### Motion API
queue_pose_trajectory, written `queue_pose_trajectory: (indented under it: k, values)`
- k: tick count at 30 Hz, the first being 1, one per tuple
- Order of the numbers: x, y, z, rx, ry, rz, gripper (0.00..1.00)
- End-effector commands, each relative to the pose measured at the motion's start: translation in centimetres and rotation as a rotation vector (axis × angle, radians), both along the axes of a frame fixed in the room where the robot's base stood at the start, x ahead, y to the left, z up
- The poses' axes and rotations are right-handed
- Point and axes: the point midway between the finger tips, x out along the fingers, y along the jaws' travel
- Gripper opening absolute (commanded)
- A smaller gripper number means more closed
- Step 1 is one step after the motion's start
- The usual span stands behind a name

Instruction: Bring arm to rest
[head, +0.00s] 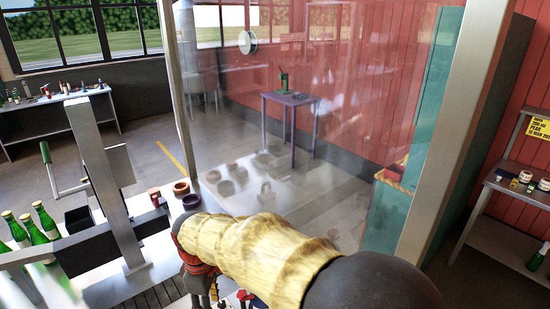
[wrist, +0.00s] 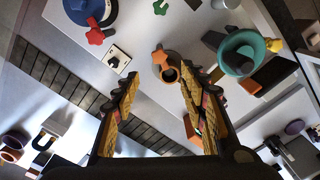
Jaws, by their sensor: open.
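My arm, in a padded yellow sleeve (head: 262,250), reaches from the lower right of the head view towards the bench at lower middle. Its wrist end is red and dark, and the arm hides most of my gripper there. In the wrist view my gripper (wrist: 158,88) is open, with its two yellow-and-black fingers apart and nothing between them. Past the fingertips, a small orange-brown ring-like part (wrist: 168,74) shows on the pale work surface (wrist: 140,35). I cannot tell how far it is from the fingers.
A clear panel with a metal post (head: 455,130) stands beyond my arm. A metal column (head: 105,180) and green bottles (head: 45,222) are at left. Small bowls (head: 192,201) stand on the bench. The wrist view shows a teal bowl (wrist: 240,52), red knob (wrist: 95,36) and slatted strip (wrist: 60,80).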

Motion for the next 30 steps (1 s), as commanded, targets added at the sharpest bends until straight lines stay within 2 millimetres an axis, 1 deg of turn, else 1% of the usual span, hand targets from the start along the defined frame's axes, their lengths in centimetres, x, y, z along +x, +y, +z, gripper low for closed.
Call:
queue_pose_trajectory:
  k: [1, 2, 5, 8, 11, 14, 15, 19, 24, 30]
  values:
    - [-0.9, -0.8, -1.0, -0.015, 0.017, -0.053, 0.43]
    - [-1.4, -1.2, -1.4, -0.022, 0.022, -0.087, 0.43]
    - [-2.9, -2.9, -1.2, -0.026, 0.024, -0.209, 0.43]
    - [-3.9, -5.6, -0.7, -0.016, 0.014, -0.341, 0.43]
    - [-4.6, -8.7, -0.1, 0.003, -0.002, -0.477, 0.43]
    - [-5.5, -12.3, 0.5, 0.030, -0.023, -0.621, 0.43]
    - [-5.8, -13.8, 0.7, 0.045, -0.034, -0.680, 0.43]
    - [-7.3, -18.9, 1.1, 0.095, -0.071, -0.865, 0.43]
    - [-9.8, -24.8, 0.8, 0.167, -0.131, -1.072, 0.43]
    - [-12.9, -30.7, -0.3, 0.255, -0.227, -1.250, 0.43]
